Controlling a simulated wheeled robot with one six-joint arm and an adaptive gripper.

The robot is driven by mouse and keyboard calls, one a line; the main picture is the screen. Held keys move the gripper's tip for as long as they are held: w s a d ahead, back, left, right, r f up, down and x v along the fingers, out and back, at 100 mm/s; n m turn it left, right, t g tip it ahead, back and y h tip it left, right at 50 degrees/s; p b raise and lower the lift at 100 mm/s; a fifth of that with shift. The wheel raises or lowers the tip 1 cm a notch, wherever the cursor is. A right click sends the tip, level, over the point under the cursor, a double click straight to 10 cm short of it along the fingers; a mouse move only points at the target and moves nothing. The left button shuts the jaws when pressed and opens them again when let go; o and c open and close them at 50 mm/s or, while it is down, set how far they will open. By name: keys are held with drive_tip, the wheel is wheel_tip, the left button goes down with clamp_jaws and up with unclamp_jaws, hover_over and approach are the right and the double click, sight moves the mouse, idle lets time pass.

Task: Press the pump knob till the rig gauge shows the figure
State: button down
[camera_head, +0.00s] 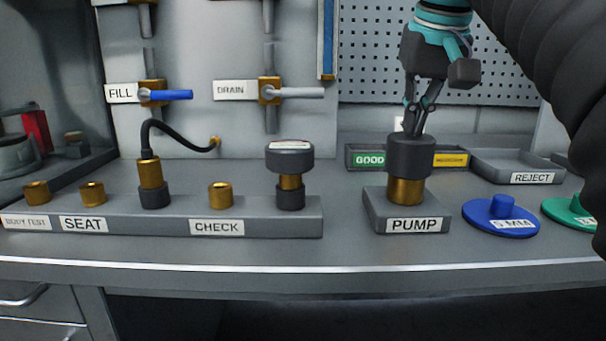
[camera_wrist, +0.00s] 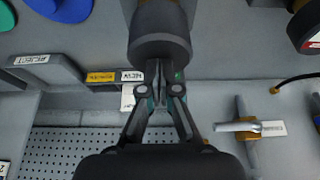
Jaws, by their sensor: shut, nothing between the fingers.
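The pump knob (camera_head: 410,157) is a dark cylinder on a brass stem, on a grey block labelled PUMP (camera_head: 415,226). My gripper (camera_head: 415,131) is shut and empty, pointing down at the top of the knob. Its fingertips overlap the knob's top edge; I cannot tell whether they touch. The wrist view shows the closed fingertips (camera_wrist: 158,72) against the knob (camera_wrist: 160,28). A dark round gauge (camera_head: 290,157) stands on the manifold right of CHECK. Its face is nearly edge-on and its reading is not legible. Part of it shows in the wrist view (camera_wrist: 303,30).
The FILL valve has a blue handle (camera_head: 172,95), the DRAIN valve a grey one (camera_head: 300,92). A black hose (camera_head: 180,140) runs from the manifold to the panel. Labelled trays, including REJECT (camera_head: 531,178), stand behind. A blue disc (camera_head: 500,218) and a green disc (camera_head: 575,213) lie right of the pump.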

sight(412, 141)
drive_tip(key=shift+r+p, duration=1.5)
drive_tip(key=shift+r, duration=0.15)
drive_tip(key=shift+f+b, duration=2.65)
drive_tip(key=shift+f, duration=0.8)
drive_tip(key=shift+r+p, duration=2.35)
drive_tip(key=shift+p, duration=0.1)
drive_tip(key=shift+r, duration=1.05)
drive_tip(key=shift+f+b, duration=0.45)
drive_tip(key=shift+f, duration=0.3)
